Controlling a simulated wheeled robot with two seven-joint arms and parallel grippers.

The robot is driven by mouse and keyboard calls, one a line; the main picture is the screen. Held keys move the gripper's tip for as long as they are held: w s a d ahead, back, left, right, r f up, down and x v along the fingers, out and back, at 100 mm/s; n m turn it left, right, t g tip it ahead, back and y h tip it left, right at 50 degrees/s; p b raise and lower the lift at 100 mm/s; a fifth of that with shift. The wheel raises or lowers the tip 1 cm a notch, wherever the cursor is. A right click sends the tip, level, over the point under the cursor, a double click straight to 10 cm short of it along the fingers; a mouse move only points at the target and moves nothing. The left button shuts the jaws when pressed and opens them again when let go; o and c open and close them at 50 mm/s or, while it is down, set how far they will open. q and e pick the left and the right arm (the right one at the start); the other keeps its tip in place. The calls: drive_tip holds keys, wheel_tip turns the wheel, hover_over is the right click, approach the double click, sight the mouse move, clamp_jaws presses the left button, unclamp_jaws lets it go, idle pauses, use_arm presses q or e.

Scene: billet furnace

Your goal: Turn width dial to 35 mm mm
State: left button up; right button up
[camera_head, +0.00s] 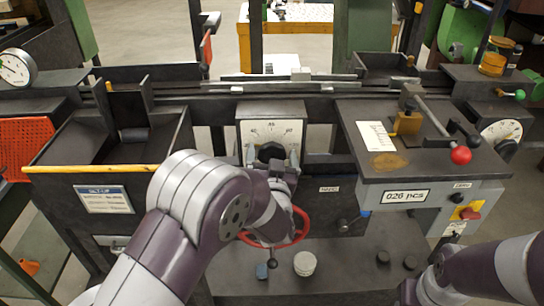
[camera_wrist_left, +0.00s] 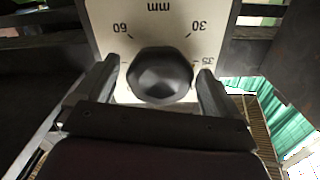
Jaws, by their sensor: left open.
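The width dial is a black round knob (camera_wrist_left: 160,75) on a white scale plate (camera_head: 271,130) at the centre of the machine front. In the left wrist view the plate appears upside down, with "mm", 60, 30 and 35 readable around the knob. My left gripper (camera_head: 272,157) is open, with one finger on each side of the knob. Small gaps seem to show between the fingers and the knob, so contact is not clear. The knob's pointer cannot be made out. My right arm (camera_head: 485,270) is at the lower right, and its gripper is not clearly visible.
A red handwheel (camera_head: 300,232) sits just below my left wrist. A dark bin with a yellow front edge (camera_head: 92,169) stands to the left. On the right, a table (camera_head: 430,165) carries a red-knobbed lever (camera_head: 460,155), above a "026 pcs" counter (camera_head: 406,196).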

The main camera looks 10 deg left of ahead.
use_arm(q)
drive_tip(key=c, duration=1)
drive_tip(key=shift+f+n+b, duration=0.15)
drive_tip(key=shift+n+b, duration=0.35)
drive_tip(key=o, duration=1)
drive_tip(key=p+v, duration=0.1)
drive_tip(key=v, duration=1.1)
drive_tip(key=shift+s, duration=0.4)
